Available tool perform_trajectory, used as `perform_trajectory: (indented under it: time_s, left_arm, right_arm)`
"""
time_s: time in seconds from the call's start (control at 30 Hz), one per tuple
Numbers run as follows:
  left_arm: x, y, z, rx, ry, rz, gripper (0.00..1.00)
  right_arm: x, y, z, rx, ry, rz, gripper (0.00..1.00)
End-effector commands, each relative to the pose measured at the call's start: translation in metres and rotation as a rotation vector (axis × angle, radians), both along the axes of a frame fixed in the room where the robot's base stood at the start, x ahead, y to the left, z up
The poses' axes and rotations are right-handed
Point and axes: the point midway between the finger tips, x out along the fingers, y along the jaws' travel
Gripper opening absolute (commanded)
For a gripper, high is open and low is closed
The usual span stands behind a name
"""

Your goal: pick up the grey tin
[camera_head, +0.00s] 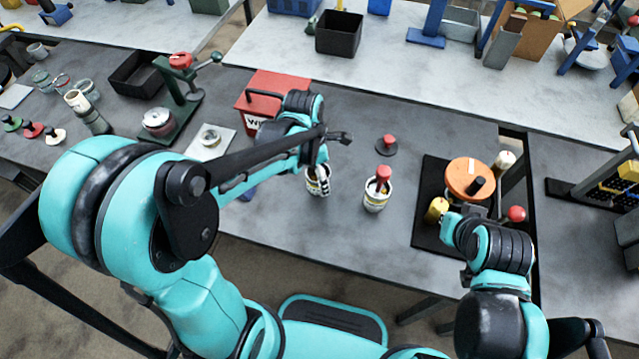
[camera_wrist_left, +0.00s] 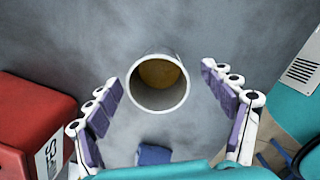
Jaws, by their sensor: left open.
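The grey tin (camera_wrist_left: 158,100) stands upright on the grey bench in the left wrist view, seen from above, with a yellowish-brown inside. My left gripper (camera_wrist_left: 180,92) is open, with one finger on each side of the tin and a gap on both sides. In the head view my left gripper (camera_head: 318,182) is over the bench near its front edge and partly hides the tin. My right gripper (camera_head: 456,226) is by the yellow part in front of the orange-topped device. Its fingers are not clear.
A second tin (camera_head: 376,198) with a red-knobbed piece in it stands to the right. A red bin (camera_head: 262,95) stands behind and left. A small blue object (camera_wrist_left: 154,155) lies near the tin. The orange-topped device (camera_head: 468,178) stands on a black mat (camera_head: 428,180).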

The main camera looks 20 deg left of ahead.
Motion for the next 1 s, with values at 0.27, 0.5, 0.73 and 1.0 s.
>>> perform_trajectory:
  time_s: [0.27,0.5,0.73,1.0]
  left_arm:
    - [0.005,-0.003,-0.043,0.001,-0.001,-0.002,0.82]
    - [0.005,-0.003,-0.044,0.001,-0.001,-0.002,0.82]
    - [0.005,-0.003,-0.044,0.001,-0.001,-0.002,0.24]
    - [0.005,-0.003,-0.043,0.001,-0.001,-0.002,0.23]
  right_arm:
    - [0.000,0.000,-0.024,0.000,0.000,0.000,0.00]
    - [0.000,0.000,-0.022,0.000,0.000,0.000,0.00]
    - [0.000,0.000,-0.022,0.000,0.000,0.000,0.00]
    - [0.000,0.000,-0.022,0.000,0.000,0.000,0.00]
